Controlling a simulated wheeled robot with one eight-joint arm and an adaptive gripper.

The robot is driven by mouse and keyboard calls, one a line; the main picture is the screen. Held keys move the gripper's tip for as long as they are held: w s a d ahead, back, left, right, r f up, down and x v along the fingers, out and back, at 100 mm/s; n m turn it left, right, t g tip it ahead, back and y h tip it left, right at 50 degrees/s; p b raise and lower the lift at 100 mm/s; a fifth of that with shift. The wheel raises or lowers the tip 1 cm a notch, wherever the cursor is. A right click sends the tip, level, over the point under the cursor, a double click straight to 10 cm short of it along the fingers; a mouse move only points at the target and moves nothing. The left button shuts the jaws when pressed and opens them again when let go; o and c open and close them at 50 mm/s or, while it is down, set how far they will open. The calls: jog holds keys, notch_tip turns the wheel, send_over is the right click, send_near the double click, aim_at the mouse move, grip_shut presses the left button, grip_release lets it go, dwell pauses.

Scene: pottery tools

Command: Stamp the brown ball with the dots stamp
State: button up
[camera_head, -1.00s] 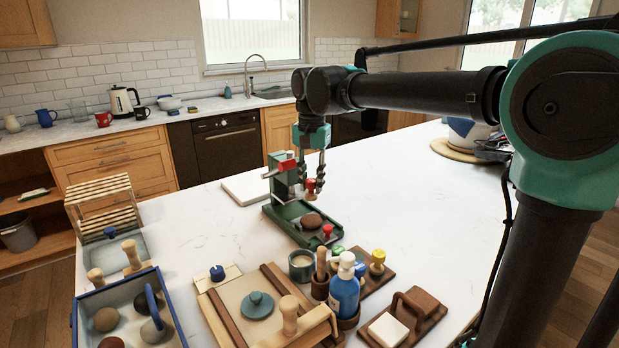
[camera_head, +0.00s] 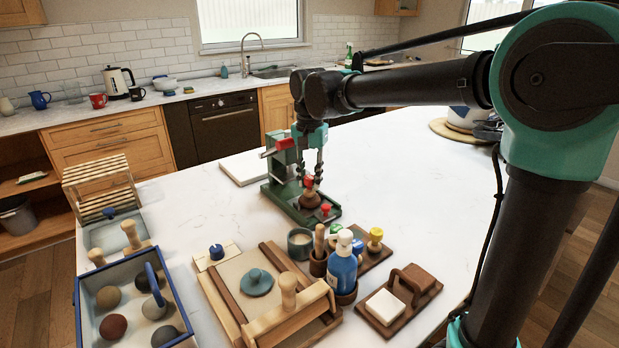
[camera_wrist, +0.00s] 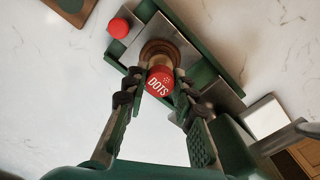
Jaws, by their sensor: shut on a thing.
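My gripper (camera_head: 309,177) points down over the green press (camera_head: 333,217) and is shut on the dots stamp (camera_head: 309,184). In the wrist view the stamp's red top (camera_wrist: 159,83) reads "DOTS" and sits between the fingertips (camera_wrist: 157,84). The brown ball (camera_head: 309,201) lies on the press bed directly below the stamp; it looks like a flattened brown round in the wrist view (camera_wrist: 173,46). The stamp's lower end is at the ball, but its stamping face is hidden, so I cannot tell whether it presses in.
A red knob (camera_head: 325,209) sits at the press's near end. A brown stamp board (camera_head: 378,252), a blue bottle (camera_head: 343,269) and a grey cup (camera_head: 300,243) stand nearer. A blue tray (camera_head: 184,318) holds several balls. The counter right of the press is clear.

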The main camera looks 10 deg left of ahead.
jog(key=shift+f, duration=0.6)
dwell(0.9)
jog(key=shift+r, duration=0.1)
jog(key=shift+r, duration=2.9)
jog(key=shift+d, duration=0.1)
